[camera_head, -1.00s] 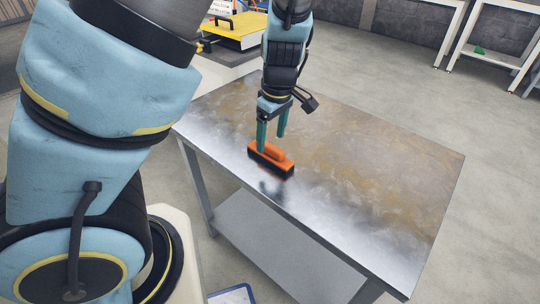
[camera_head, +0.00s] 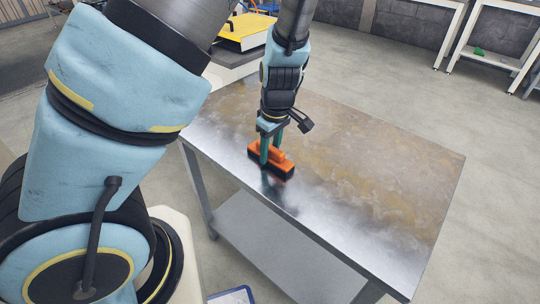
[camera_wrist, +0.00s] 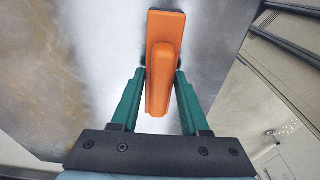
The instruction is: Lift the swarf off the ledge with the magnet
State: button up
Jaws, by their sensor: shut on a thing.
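The magnet is an orange block with a raised orange handle and a dark base (camera_head: 284,168). It rests on the metal table top near its front-left edge. My gripper (camera_head: 271,150) points down over it, its green fingers on both sides of the handle. In the wrist view the orange magnet (camera_wrist: 165,50) lies lengthwise between the fingertips of my gripper (camera_wrist: 161,78), and its handle extends toward the palm. The fingers are shut on the handle. I cannot make out any swarf or a ledge in these views.
The metal table (camera_head: 370,160) has a brownish, stained top that is clear to the right of the magnet. A yellow-topped unit (camera_head: 244,32) stands behind it. White shelving (camera_head: 490,50) with a small green item stands at the far right. A blue-edged item (camera_head: 232,296) lies low in front.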

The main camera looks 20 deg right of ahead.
grip_shut()
dwell(0.4)
notch_tip(320, 180, up, 10)
jog(key=shift+r+p, duration=0.1)
jog(key=shift+p, duration=0.55)
